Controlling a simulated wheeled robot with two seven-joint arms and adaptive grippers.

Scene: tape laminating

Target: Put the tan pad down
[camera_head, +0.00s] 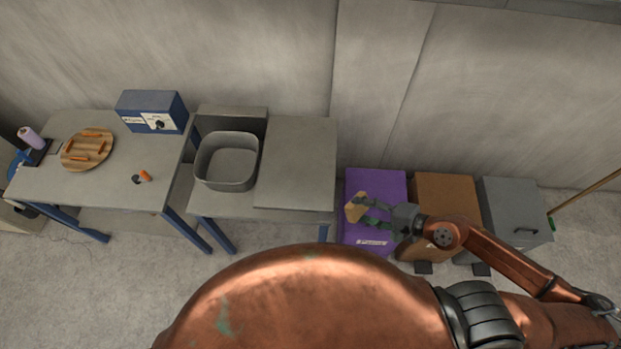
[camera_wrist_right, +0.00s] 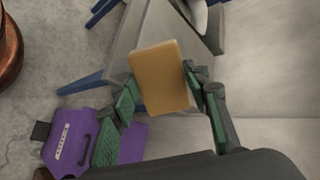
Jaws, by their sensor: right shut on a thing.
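The tan pad (camera_head: 355,207) is a small flat block held at the tips of my right gripper (camera_head: 369,212), above the purple bin. In the right wrist view the tan pad (camera_wrist_right: 161,76) sits between the green-padded fingers of my right gripper (camera_wrist_right: 162,92), which are shut on it. The pad is clear of any surface there, with the grey table behind it. My left gripper does not show in either view.
A purple bin (camera_head: 376,184), a brown bin (camera_head: 447,194) and a grey bin (camera_head: 512,207) stand along the wall. A grey table (camera_head: 297,165) with a grey tub (camera_head: 227,162) stands left of them. Further left, a workbench (camera_head: 119,187) holds a round wooden board (camera_head: 88,150) and a blue box (camera_head: 152,112).

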